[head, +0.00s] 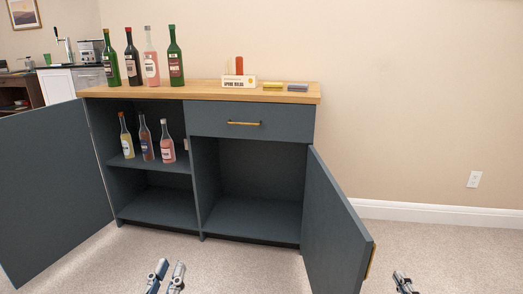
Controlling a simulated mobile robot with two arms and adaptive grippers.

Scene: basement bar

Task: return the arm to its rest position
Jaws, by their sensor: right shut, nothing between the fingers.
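My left gripper (169,268) shows at the bottom edge, left of centre, in front of the cabinet. Its two fingers stand apart with nothing seen between them. My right gripper (402,275) shows at the bottom edge on the right, beyond the open right door. Its fingers are together and hold nothing. Both grippers are apart from the cabinet, and most of both arms is out of view.
The dark blue cabinet (188,168) has its left door (52,185) and right door (334,225) swung open towards me. Several bottles stand on its wooden top (205,91) and on an inner shelf. The drawer (250,123) is shut. Carpet on the right is clear.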

